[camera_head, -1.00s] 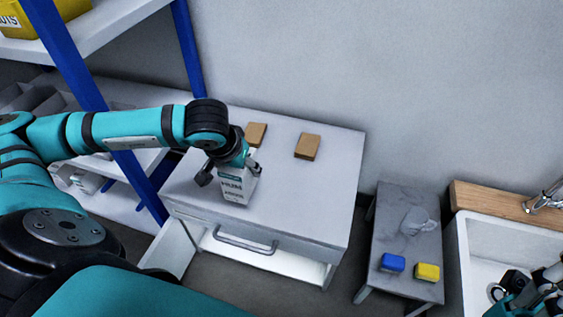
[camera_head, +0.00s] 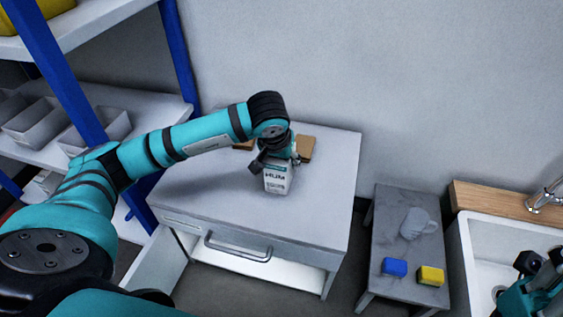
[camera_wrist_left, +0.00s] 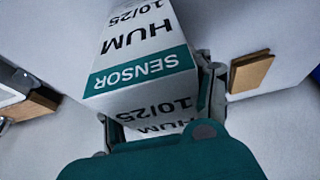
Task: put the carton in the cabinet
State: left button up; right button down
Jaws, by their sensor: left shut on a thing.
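The carton (camera_head: 276,181) is a white box with a teal band. In the left wrist view it (camera_wrist_left: 145,55) reads "HUM SENSOR 10/25". My left gripper (camera_head: 277,160) is shut on its upper part. The carton is over the right part of the white cabinet's top (camera_head: 205,190); I cannot tell whether it touches that surface. The cabinet has a front drawer with a handle (camera_head: 238,248). Below it is an open, lit compartment (camera_head: 255,270), and a door panel (camera_head: 150,262) stands open at the left. My right gripper (camera_head: 538,268) is partly in view at the lower right, its opening unclear.
Two brown blocks lie at the cabinet top's back; the right one (camera_head: 306,148) is near the gripper. A blue-post shelf (camera_head: 180,60) stands left. A side table (camera_head: 400,255) with a mug (camera_head: 416,224), a blue sponge (camera_head: 394,267) and a yellow one (camera_head: 430,275) stands right, beside a sink (camera_head: 480,240).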

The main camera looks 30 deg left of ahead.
pick_arm(q)
jog(key=shift+r, duration=0.1)
jog(key=o, duration=1.3)
jog(key=shift+c, duration=0.2)
